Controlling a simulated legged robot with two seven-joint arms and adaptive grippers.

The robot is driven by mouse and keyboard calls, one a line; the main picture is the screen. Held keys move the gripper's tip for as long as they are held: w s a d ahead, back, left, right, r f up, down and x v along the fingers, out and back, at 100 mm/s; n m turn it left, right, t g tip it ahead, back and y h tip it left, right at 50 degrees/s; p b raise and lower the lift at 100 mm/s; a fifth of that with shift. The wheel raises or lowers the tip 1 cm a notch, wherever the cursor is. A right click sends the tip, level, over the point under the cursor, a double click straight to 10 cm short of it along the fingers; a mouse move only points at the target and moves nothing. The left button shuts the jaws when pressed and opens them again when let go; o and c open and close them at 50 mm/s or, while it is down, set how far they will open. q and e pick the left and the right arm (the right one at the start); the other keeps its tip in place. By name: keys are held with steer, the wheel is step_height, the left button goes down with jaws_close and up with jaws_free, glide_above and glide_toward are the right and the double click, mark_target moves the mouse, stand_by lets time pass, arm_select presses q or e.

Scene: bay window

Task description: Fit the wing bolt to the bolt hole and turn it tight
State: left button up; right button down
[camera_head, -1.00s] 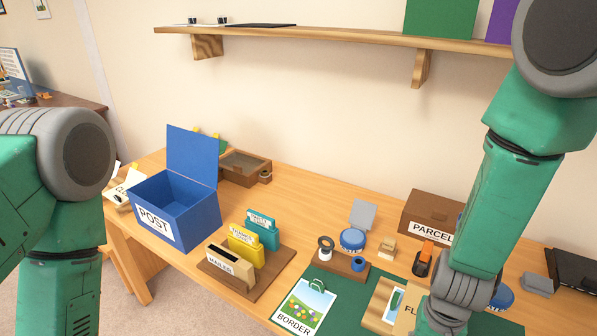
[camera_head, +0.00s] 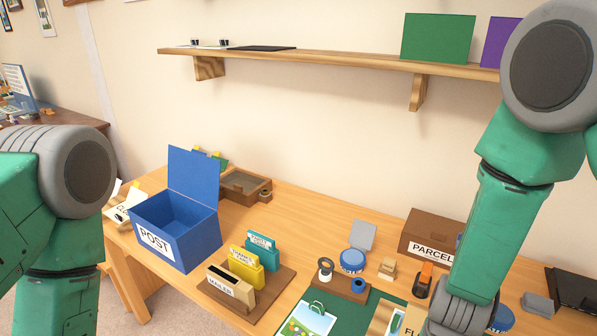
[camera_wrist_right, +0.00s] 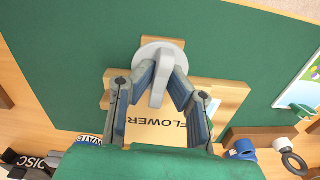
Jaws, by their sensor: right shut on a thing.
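The grey wing bolt (camera_wrist_right: 157,82), a flat upright wing above a round disc, shows in the right wrist view. My right gripper (camera_wrist_right: 159,76) is shut on the wing, one finger on each side. The disc (camera_wrist_right: 148,50) lies over a narrow wooden tab of the wooden board (camera_wrist_right: 228,92), which bears a card reading FLOWER (camera_wrist_right: 160,132). The bolt hole is hidden, and I cannot tell whether the bolt sits in it. In the head view my right gripper is below the picture edge. My left gripper is out of view.
A green mat (camera_wrist_right: 85,60) lies around the board. In the head view a small wooden stand with rings (camera_head: 343,284), a blue round tin (camera_head: 352,261) and a parcel box (camera_head: 430,232) stand nearby. A blue post box (camera_head: 178,238) and a card rack (camera_head: 270,298) are farther left.

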steer(key=shift+s+a+m+p, duration=0.1)
steer(key=shift+m+p, duration=1.25)
steer(key=shift+m, duration=0.95)
steer(key=shift+f, duration=0.1)
steer(key=shift+s+f, duration=0.1)
steer(key=shift+f, duration=0.05)
steer(key=shift+m+p, duration=0.4)
steer(key=shift+m, duration=0.1)
steer(key=shift+a+m+p, duration=0.1)
steer(key=shift+m+p, duration=1.2)
steer(key=shift+m, duration=1.3)
